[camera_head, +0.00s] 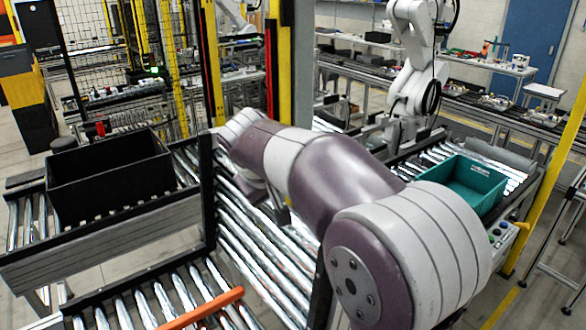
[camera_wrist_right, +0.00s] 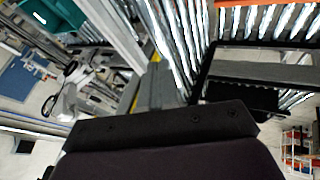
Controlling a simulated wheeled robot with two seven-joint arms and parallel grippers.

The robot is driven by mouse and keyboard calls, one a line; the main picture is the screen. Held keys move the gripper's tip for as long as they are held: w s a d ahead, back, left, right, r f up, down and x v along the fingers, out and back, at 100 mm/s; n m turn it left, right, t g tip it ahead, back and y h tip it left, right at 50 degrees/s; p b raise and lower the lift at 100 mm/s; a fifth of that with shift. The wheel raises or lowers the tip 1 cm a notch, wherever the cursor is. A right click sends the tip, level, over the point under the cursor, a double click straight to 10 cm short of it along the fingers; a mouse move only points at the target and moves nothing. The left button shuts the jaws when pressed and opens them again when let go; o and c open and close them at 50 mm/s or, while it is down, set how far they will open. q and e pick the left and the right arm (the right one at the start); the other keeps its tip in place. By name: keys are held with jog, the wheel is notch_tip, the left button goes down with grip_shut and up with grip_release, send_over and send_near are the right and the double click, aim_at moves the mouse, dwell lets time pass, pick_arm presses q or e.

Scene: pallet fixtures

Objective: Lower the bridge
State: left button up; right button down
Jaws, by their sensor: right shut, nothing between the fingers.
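The bridge (camera_head: 248,235), a roller section in a dark frame, stands raised and steeply tilted in the middle of the head view. My right arm crosses in front of it and hides its right part and upper edge. My right gripper (camera_wrist_right: 165,128) shows as a dark block at the bottom of the right wrist view. It is shut and empty. Its fingertips are hidden behind my arm in the head view, so I cannot tell whether it touches the bridge. Rollers and a dark frame (camera_wrist_right: 258,68) show beyond it in the wrist view. My left gripper is not in view.
A black crate (camera_head: 108,178) stands on the left rollers. A teal crate (camera_head: 466,186) stands on the right conveyor. An orange bar (camera_head: 200,309) lies across the front rollers. Yellow posts (camera_head: 286,60) and a white robot arm (camera_head: 412,65) stand behind.

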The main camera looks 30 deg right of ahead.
jog(key=d+r+b+x, duration=0.1)
jog(key=b+x, duration=0.4)
jog(key=x, duration=0.8)
jog(key=shift+d+r, duration=0.2)
jog(key=shift+d, duration=0.5)
